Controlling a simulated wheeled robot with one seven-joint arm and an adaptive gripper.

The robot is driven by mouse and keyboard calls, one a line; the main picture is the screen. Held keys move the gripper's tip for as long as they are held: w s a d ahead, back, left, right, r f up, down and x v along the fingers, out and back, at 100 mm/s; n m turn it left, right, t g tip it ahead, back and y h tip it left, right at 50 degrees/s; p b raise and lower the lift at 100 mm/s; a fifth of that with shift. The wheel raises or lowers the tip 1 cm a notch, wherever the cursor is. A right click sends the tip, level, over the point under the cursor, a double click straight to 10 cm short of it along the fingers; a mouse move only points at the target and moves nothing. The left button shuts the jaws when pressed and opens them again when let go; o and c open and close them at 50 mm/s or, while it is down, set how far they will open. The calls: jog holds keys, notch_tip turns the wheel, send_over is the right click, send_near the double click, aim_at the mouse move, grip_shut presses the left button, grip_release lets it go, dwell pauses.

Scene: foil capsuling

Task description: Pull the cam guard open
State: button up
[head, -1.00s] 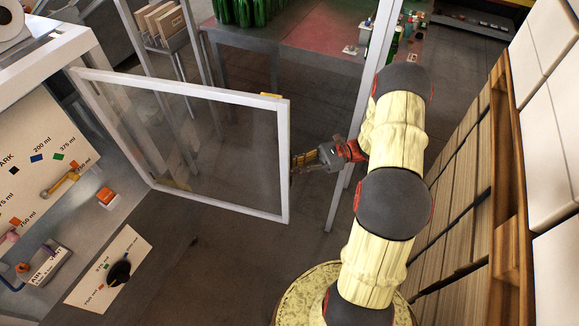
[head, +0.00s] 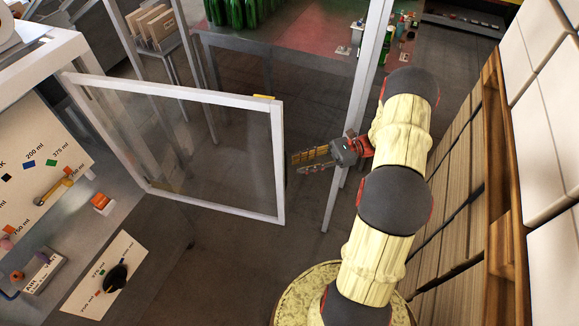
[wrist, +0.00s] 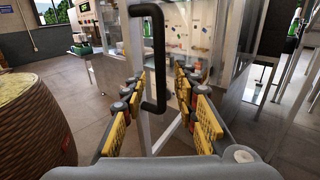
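The cam guard (head: 190,150) is a clear panel in a white frame, swung out from the machine at the left of the head view. Its black bar handle (wrist: 159,60) stands upright in the wrist view, lined up between my two fingers in the picture. The handle is not clear in the head view. My gripper (head: 296,164) is to the right of the guard's free edge, with a small gap to the frame. In the wrist view its yellow-padded fingers (wrist: 163,88) are spread apart with nothing clamped between them.
The machine with a bottle-size board (head: 35,165) is at left. A thin white post (head: 357,110) stands near my gripper. Slatted panels and white boxes (head: 552,130) line the right. A table with green bottles (head: 232,12) is behind. Dark floor (head: 225,255) below the guard is clear.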

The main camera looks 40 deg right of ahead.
jog(key=v, duration=0.5)
jog(key=shift+s+d, duration=0.1)
jog(key=shift+d, duration=0.3)
